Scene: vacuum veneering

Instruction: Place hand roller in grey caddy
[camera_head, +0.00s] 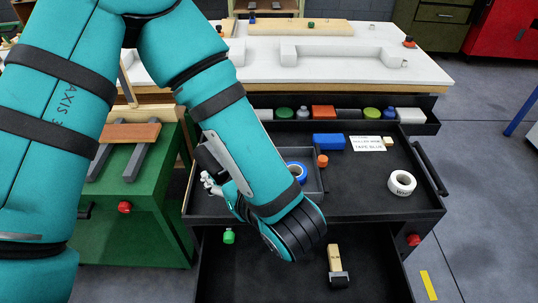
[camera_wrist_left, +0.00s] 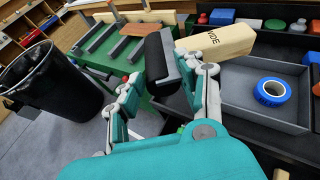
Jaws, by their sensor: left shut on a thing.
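In the left wrist view my left gripper (camera_wrist_left: 165,82) is shut on a hand roller, whose black roller head (camera_wrist_left: 157,62) lies between the fingertips. Its pale wooden handle (camera_wrist_left: 222,41), marked "WIDE", points right toward the caddy. In the head view my forearm covers most of this gripper (camera_head: 212,185) and the held roller. The grey caddy (camera_wrist_left: 265,118) is right of the gripper and holds a roll of blue tape (camera_wrist_left: 271,91). In the head view the caddy (camera_head: 316,187) is partly behind my arm. My right gripper is not in view.
Another wooden-handled roller (camera_head: 335,263) and a green bottle (camera_head: 229,236) are in the open lower drawer (camera_head: 375,270). White tape (camera_head: 401,183), a blue block (camera_head: 328,141) and an orange item (camera_head: 322,161) are on the black top. A black bin (camera_wrist_left: 50,90) stands at left.

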